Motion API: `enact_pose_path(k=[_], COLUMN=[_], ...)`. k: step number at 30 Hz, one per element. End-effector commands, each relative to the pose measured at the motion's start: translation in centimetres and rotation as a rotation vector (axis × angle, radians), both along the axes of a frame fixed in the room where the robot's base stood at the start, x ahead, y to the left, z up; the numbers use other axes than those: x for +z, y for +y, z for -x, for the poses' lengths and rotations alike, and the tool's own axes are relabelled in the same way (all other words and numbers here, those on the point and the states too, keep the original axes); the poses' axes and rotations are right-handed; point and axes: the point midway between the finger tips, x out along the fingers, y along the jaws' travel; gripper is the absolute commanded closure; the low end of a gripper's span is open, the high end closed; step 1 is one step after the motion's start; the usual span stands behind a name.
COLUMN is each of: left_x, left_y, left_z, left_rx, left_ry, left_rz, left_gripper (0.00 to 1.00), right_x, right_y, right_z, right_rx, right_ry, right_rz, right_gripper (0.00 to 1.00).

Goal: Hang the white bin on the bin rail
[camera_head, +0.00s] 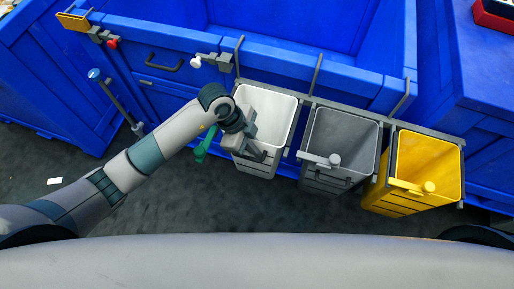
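The white bin (272,107) is upright at the left end of a row of bins, its open top facing me. Its back rim is close against the grey bin rail (353,110); I cannot tell whether it is hooked on. My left gripper (249,150) is at the bin's front left, over the front rim where the other bins have a handle. The gripper hides that part, so I cannot see whether its fingers are closed on it. My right gripper is not in view.
A grey bin (345,133) and a yellow bin (425,157) are in the row to the right. Behind the rail is a large blue container (300,46). Blue cabinets stand left and right. The dark floor (290,215) in front is clear.

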Motion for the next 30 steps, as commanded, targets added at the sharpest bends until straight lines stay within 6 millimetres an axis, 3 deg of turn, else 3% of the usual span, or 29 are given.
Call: enact_pose_path(k=[1, 3, 4, 19, 23, 30], left_x=[0.1, 0.1, 0.1, 0.8, 2.0, 5.9], left_y=[0.0, 0.0, 0.0, 0.4, 0.9, 2.6], left_z=[0.0, 0.0, 0.0, -0.1, -0.2, -0.6], left_rx=[0.000, 0.000, 0.000, 0.001, 0.001, 0.000], left_ry=[-0.001, -0.001, -0.001, 0.000, -0.002, -0.005], left_rz=[0.001, 0.001, 0.001, 0.001, 0.000, 0.001], left_gripper=[0.95, 0.78, 0.75, 0.75, 0.75, 0.75], right_x=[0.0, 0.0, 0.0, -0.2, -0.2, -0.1], right_y=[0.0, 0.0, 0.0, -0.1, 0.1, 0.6], right_z=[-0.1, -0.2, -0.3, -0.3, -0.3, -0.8], right_rx=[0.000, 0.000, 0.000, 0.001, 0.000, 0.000], right_ry=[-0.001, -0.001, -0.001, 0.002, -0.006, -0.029], right_rz=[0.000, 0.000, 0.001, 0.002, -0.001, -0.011], right_gripper=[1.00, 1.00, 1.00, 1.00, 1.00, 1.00])
